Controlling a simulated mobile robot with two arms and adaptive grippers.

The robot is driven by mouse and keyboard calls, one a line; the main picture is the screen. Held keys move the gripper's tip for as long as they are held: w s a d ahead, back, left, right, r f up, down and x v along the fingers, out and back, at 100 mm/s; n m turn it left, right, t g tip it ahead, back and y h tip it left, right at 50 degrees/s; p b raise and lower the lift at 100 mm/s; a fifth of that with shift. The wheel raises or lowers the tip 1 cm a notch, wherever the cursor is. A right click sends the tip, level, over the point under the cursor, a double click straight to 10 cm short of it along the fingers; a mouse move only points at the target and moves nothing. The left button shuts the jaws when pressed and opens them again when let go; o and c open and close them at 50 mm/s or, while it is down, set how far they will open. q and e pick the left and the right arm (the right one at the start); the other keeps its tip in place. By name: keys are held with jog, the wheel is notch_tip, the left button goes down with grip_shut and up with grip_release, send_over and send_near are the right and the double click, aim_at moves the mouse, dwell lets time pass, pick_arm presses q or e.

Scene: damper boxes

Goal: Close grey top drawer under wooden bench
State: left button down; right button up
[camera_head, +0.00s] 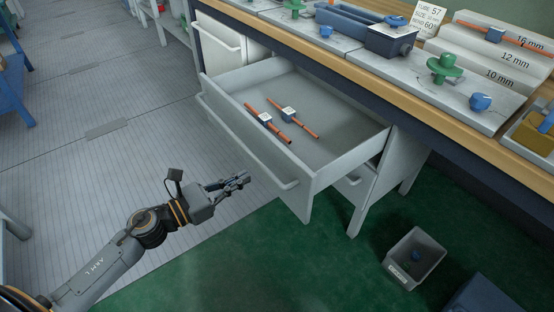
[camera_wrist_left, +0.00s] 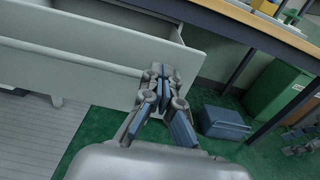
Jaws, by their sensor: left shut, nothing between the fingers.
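The grey top drawer (camera_head: 333,178) stands pulled out from under the wooden bench (camera_head: 440,118). Its front panel with a bar handle (camera_head: 284,185) faces my left arm. My right gripper is not in view.
Another grey drawer unit (camera_head: 222,46) stands farther left under the bench. A small grey bin (camera_head: 413,258) with parts sits on the green floor at right, near a blue box (camera_head: 480,295). Grey floor left of the drawer is clear. Green and blue parts (camera_head: 445,70) stand on the bench top.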

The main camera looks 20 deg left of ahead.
aim_at(285, 155)
pick_arm(q)
jog(key=p+x, duration=0.1)
jog(key=x, duration=0.9)
jog(key=shift+w+d, duration=0.2)
jog(key=shift+w, duration=0.1)
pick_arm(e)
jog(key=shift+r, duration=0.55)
pick_arm(q)
jog(key=shift+w, duration=0.1)
